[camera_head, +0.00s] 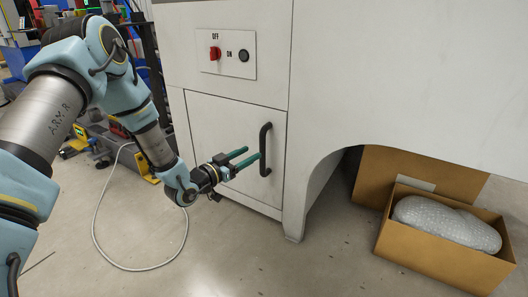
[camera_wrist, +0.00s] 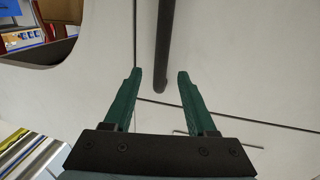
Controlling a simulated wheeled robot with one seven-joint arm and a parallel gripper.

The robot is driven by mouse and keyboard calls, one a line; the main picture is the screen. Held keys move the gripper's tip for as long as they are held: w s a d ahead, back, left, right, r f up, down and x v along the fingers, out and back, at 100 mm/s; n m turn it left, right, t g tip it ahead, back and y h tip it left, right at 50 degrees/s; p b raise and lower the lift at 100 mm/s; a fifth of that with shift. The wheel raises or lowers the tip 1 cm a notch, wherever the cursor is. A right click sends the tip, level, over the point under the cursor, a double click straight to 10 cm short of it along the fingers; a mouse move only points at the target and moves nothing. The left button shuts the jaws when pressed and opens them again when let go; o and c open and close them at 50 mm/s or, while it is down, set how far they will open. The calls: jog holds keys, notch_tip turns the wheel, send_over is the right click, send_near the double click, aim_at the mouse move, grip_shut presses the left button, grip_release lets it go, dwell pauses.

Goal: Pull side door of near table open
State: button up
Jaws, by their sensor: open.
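The side door (camera_head: 222,125) is a pale panel on the near table's cabinet (camera_head: 320,70), and it lies shut, flush in its frame. Its dark upright bar handle (camera_head: 265,150) is on the door's right side. My gripper (camera_head: 252,154) is open with two green fingers, at the height of the handle's lower half and just left of it. In the wrist view the handle (camera_wrist: 165,40) runs down from the top edge, and its end shows between the fingertips (camera_wrist: 160,76). I cannot tell whether the fingertips reach around the bar; nothing is gripped.
A panel (camera_head: 228,54) with a red OFF knob and a dark ON button is above the door. A cardboard box (camera_head: 430,255) with bubble-wrapped contents stands at the right under the table's arch. A pale cable (camera_head: 97,225) lies on the floor at left. Floor before the door is clear.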

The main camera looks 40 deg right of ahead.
jog(key=d, duration=0.2)
jog(key=d+b, duration=0.1)
jog(key=d, duration=0.4)
jog(key=shift+w+b, duration=0.3)
jog(key=shift+b, duration=0.05)
jog(key=shift+c, duration=0.3)
grip_shut()
dwell(0.7)
